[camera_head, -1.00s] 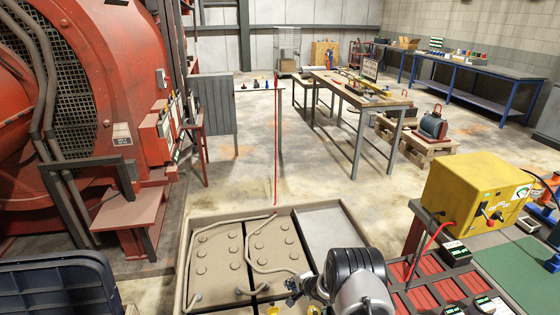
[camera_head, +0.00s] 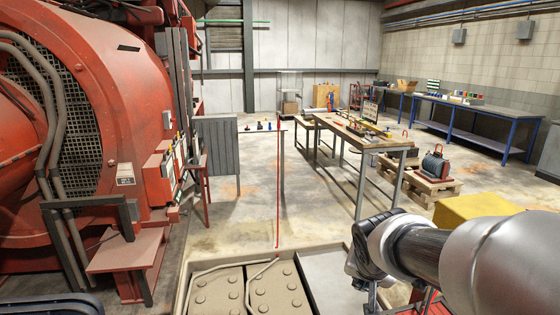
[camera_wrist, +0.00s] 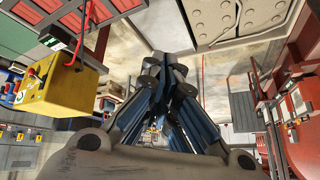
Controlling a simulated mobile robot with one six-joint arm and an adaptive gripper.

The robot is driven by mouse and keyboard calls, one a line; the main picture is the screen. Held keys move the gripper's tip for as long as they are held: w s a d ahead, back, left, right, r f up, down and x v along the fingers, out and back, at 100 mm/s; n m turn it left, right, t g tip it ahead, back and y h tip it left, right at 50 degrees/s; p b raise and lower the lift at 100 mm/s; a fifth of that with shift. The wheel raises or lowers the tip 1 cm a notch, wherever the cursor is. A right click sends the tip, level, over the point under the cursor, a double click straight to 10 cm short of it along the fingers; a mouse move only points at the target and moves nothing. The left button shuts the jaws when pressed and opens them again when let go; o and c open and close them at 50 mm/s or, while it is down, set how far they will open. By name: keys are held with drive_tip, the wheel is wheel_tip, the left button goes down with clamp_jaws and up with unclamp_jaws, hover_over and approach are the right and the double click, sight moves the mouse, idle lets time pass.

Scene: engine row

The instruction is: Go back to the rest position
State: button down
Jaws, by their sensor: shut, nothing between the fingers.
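My gripper (camera_wrist: 165,65) shows in the middle of the wrist view. Its dark and blue fingers are together, with nothing between them. In the head view my arm reaches in from the lower right, over the right side of the tray (camera_head: 226,252). It hides most of the yellow box (camera_head: 482,208), which shows whole at the left of the wrist view (camera_wrist: 62,88). The gripper's tips are hard to make out in the head view.
The big red engine (camera_head: 95,110) fills the left side. A wooden-topped workbench (camera_head: 368,138) stands beyond the tray, and a blue-legged bench (camera_head: 478,118) lies along the right wall. A thin red pole (camera_head: 278,190) rises behind the tray. Open floor (camera_head: 235,205) lies in the middle.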

drive_tip(key=s+a+n+g+y, duration=0.1)
drive_tip(key=s+n, duration=0.1)
drive_tip(key=s, duration=1.1)
drive_tip(key=s+a+n+g, duration=0.1)
drive_tip(key=s+a+n, duration=0.1)
drive_tip(key=s, duration=1)
drive_tip(key=shift+s+a+r+n+y, duration=0.2)
drive_tip(key=shift+s+a+n+y, duration=0.15)
drive_tip(key=shift+n, duration=0.25)
drive_tip(key=shift+d, duration=0.1)
